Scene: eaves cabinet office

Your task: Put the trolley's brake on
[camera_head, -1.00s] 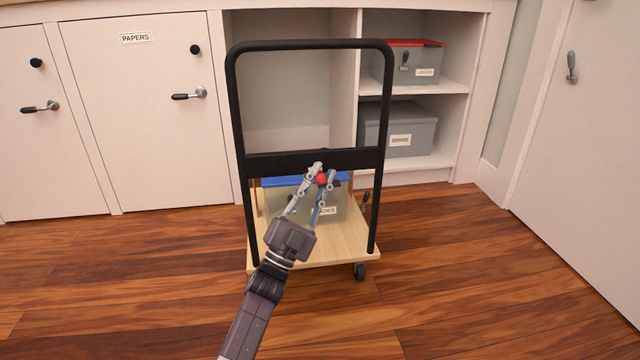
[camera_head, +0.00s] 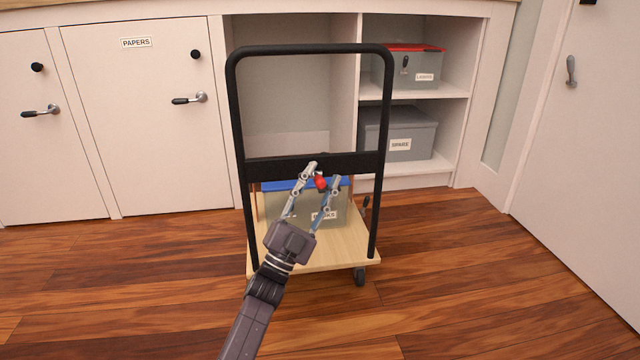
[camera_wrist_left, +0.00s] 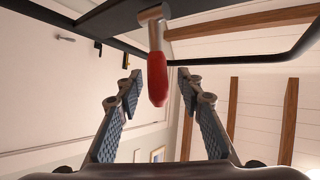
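The trolley has a black push handle frame (camera_head: 311,48) with a black crossbar (camera_head: 350,162) and a pale wooden deck (camera_head: 345,245). A brake lever with a red grip (camera_head: 320,183) shows just below the crossbar. In the left wrist view the red grip (camera_wrist_left: 157,79) hangs from a metal stem under a dark bar. My left gripper (camera_head: 323,174) is open, with one finger on each side of the red grip. In the left wrist view (camera_wrist_left: 157,85) there are gaps between the grip and both fingers. My right gripper is out of view.
A grey box with a blue lid (camera_head: 275,208) sits on the deck. Behind are open shelves holding a red-lidded box (camera_head: 425,70) and a grey box (camera_head: 420,135). A cabinet door labelled PAPERS (camera_head: 140,110) is left, a door (camera_head: 580,150) right. Wooden floor is free around the trolley.

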